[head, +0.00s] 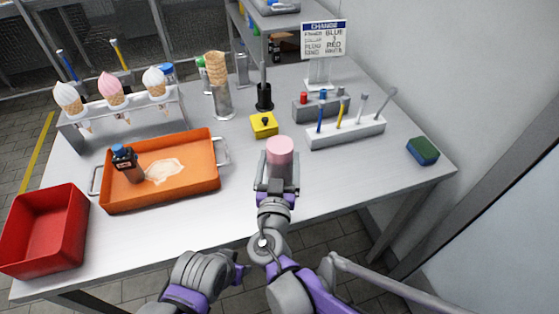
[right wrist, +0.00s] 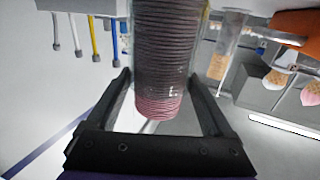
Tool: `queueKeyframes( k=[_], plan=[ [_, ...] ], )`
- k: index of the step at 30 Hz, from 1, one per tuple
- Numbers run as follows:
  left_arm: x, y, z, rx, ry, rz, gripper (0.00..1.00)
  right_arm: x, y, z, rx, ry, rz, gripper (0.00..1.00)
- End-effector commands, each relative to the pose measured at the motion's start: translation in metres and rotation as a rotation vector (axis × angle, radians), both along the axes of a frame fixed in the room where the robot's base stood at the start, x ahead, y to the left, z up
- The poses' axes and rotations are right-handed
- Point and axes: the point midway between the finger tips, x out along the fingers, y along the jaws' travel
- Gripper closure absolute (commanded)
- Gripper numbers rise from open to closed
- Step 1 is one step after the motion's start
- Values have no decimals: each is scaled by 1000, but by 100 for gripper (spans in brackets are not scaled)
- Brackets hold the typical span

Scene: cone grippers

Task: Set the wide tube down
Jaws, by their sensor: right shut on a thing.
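The wide tube (head: 281,170) is clear, with a stack of pink ribbed pieces inside and a round pink top. My right gripper (head: 275,187) is shut around it near the table's front edge. In the right wrist view the tube (right wrist: 168,60) stands between the two fingers, its pink end toward the palm. The tube's far end is out of that view and hidden in the head view, so I cannot tell whether it touches the table (head: 240,205). Parts of my left arm show at the bottom of the head view, but its fingers do not.
A yellow box (head: 264,125) with a black knob stands just behind the tube. A white rack (head: 345,133) with tools is behind right, an orange tray (head: 205,178) left, a red bin (head: 45,230) far left. A sponge (head: 423,151) lies right. Table between tube and sponge is clear.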

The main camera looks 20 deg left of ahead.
Motion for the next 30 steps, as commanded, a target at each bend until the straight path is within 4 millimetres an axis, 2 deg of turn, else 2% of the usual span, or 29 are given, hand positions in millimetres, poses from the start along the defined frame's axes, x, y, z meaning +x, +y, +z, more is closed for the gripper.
queueKeyframes(
  k=[5,6,7,17,20,30],
  plan=[
    [0,0,-3,0,1,0,50,0,0,-4,0,0,0,98],
    [0,0,-2,0,1,0,50,0,0,-3,0,0,0,7],
    [0,0,-2,0,1,0,50,0,0,-3,0,0,0,2],
    [0,0,2,0,-1,0,50,0,0,2,0,-1,0,0],
    [0,0,3,0,-1,0,50,-13,-2,2,-1,-1,1,0],
    [-1,0,12,0,-4,0,50,-84,-16,2,1,-1,4,0]
  ],
)
